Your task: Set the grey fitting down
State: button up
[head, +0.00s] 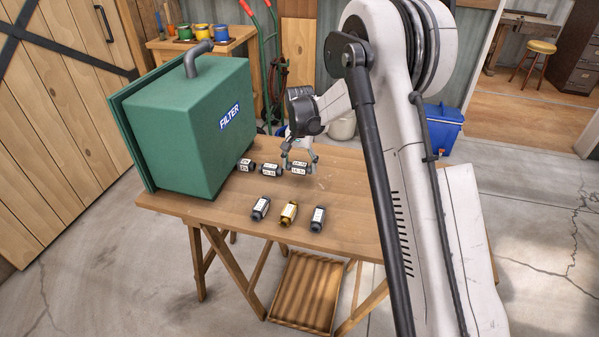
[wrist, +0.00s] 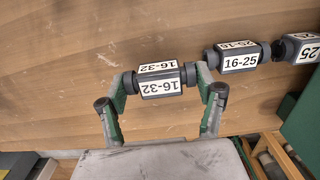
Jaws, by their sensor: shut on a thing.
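The grey fitting (wrist: 160,80) is a dark grey piece with white labels reading 16-32. It lies level between the two fingertips of my gripper (wrist: 163,88), which is shut on its ends. In the head view my gripper (head: 300,158) is low over the far part of the wooden table (head: 220,212), with the grey fitting (head: 299,167) at its tips. The fitting is at or close to the tabletop; I cannot tell if it touches. In the wrist view it is left of another grey fitting marked 16-25 (wrist: 240,62), with a small gap between them.
Two dark fittings (head: 270,169) (head: 245,165) continue the row towards the green FILTER box (head: 195,125). Nearer the front edge lie a dark fitting (head: 261,208), a yellow one (head: 289,213) and another dark one (head: 317,219). The tabletop right of my gripper is bare.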

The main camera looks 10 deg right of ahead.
aim_at(299, 172)
jog(key=shift+f, duration=1.4)
jog(key=shift+f, duration=0.1)
jog(key=shift+f, duration=0.15)
jog(key=o, duration=0.9)
jog(key=shift+r, duration=0.2)
